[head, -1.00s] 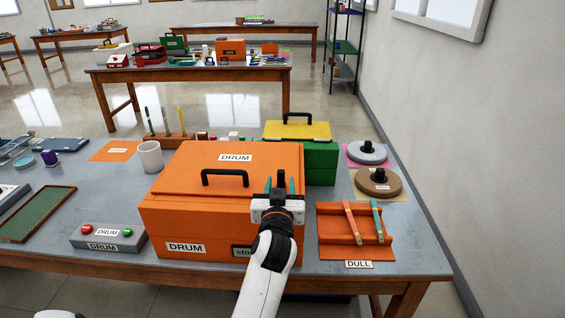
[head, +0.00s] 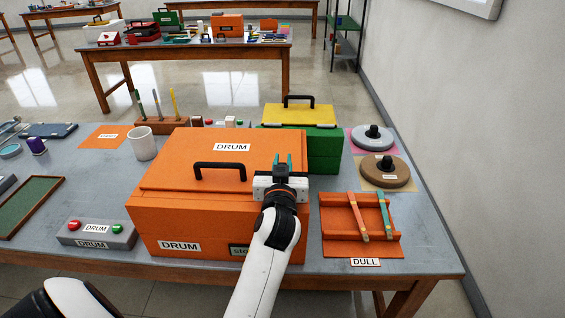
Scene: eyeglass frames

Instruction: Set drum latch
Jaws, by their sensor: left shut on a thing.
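The orange drum box (head: 165,215) stands on the near table, its lid (head: 180,170) down, with a black handle (head: 220,166) and DRUM labels. A small dark "sto..." plate (head: 240,250) on its front right is partly covered by my arm. My left gripper (head: 282,164) is over the right part of the lid, its two teal-tipped fingers pointing away from me. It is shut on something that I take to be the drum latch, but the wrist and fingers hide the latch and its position. My right gripper is not in view.
A grey button box (head: 95,243) with red and green buttons stands left of the drum box. A white mug (head: 143,146) and a green box with a yellow lid (head: 325,145) stand behind. An orange tray (head: 340,240) labelled DULL is close on the right.

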